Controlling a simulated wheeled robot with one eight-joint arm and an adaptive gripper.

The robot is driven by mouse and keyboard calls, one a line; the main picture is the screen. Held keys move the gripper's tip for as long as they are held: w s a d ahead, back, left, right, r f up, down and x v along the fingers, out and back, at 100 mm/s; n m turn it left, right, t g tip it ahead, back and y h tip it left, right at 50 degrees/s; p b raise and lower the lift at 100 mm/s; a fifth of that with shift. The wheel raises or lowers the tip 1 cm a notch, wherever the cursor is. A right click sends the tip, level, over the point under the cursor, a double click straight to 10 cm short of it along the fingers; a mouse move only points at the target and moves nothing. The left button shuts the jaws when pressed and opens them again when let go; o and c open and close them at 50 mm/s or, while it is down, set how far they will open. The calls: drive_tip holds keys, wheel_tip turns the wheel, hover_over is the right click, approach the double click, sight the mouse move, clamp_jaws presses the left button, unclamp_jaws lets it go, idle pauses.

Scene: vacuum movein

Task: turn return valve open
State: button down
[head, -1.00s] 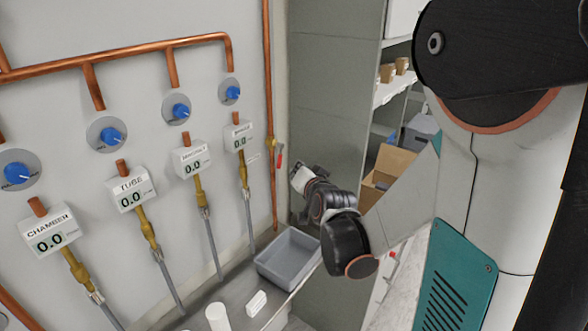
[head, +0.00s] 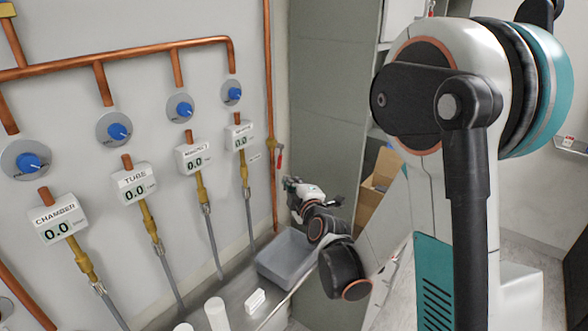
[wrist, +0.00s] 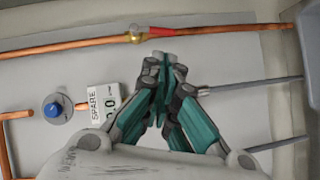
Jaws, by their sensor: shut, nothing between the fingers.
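The valve with a red handle (head: 279,155) sits on the vertical copper pipe (head: 270,90) at the right end of the wall. Its handle hangs down, roughly parallel to the pipe. In the wrist view the brass body and red handle (wrist: 153,30) show at the top, with the handle lying along the pipe. My gripper (head: 287,182) is below the valve in the head view, close to the pipe. In the wrist view my gripper (wrist: 163,60) has its teal fingers together, empty, pointing toward the valve. A gap shows between fingertips and handle.
Gauges labelled CHAMBER (head: 58,221) and TUBE (head: 133,184) and blue knobs (head: 180,108) line the wall to the left. A grey bin (head: 284,262) stands on the bench below my arm. A grey cabinet side (head: 332,100) is close on the right.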

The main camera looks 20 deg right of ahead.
drive_tip(key=n, duration=0.1)
approach(279, 165)
drive_tip(key=w, duration=0.4)
drive_tip(key=w+a, duration=0.1)
drive_tip(key=w, duration=0.2)
drive_tip(key=shift+a+r, duration=0.1)
drive_tip(key=shift+r, duration=0.05)
drive_tip(key=shift+s, duration=0.1)
drive_tip(key=shift+w+d+f+b, duration=0.3)
drive_tip(key=shift+d+f+b, duration=0.25)
drive_tip(key=shift+b, duration=0.7)
drive_tip(key=shift+w, duration=0.1)
